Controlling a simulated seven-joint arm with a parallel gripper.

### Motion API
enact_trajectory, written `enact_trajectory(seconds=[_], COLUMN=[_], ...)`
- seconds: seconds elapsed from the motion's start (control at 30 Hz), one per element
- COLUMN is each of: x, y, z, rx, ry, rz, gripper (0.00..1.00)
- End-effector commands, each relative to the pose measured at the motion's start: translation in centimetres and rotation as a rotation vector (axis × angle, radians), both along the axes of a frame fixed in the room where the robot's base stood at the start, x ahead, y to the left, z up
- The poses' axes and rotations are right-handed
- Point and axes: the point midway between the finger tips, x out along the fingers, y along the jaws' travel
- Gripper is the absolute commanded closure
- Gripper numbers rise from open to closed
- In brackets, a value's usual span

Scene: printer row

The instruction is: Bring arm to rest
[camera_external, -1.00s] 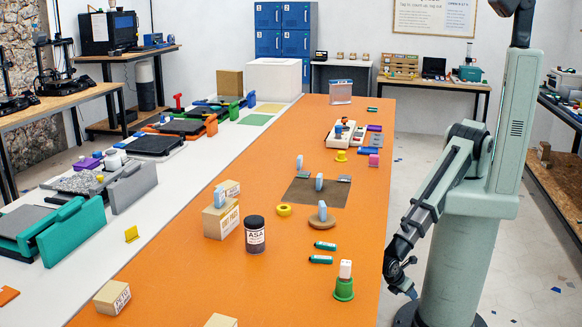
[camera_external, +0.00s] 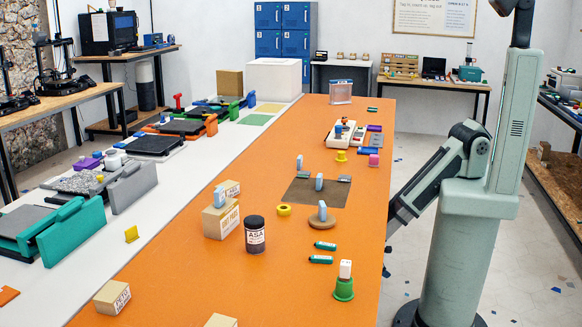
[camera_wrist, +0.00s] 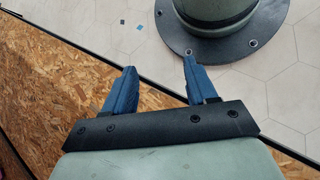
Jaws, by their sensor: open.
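My gripper (camera_wrist: 156,84) shows in the wrist view with its two blue fingers spread apart and nothing between them. Below the fingers in that view are a chipboard panel and the pale tiled floor. In the external view my arm hangs low beside the right edge of the orange table (camera_external: 330,265). The gripper itself cannot be made out there; the lower end of the arm is mostly hidden at the table edge.
The orange table holds a black ASA jar (camera_external: 255,234), cardboard boxes, a green-based stamp (camera_external: 344,283) and several small items. The round base of my column shows in the wrist view. Tiled floor (camera_external: 535,250) lies open to the right of the column.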

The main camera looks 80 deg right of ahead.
Motion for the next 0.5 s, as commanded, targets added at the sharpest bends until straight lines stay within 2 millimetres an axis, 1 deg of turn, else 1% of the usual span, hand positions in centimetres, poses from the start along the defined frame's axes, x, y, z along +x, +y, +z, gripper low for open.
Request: enact_trajectory(seconds=[0.03, 0.2, 0.33, 0.5], x=[-0.2, -1.5, -3.2, -5.6], y=[-1.3, -4.5, -6.2, -7.2], z=[-0.2, -0.5, -0.2, 0.6], rx=[-0.006, 0.004, 0.048, 0.133], ry=[0.001, -0.001, -0.007, -0.027], rz=[-0.022, -0.103, -0.195, -0.342], gripper=[0.43, 0.43, 0.43, 0.43])
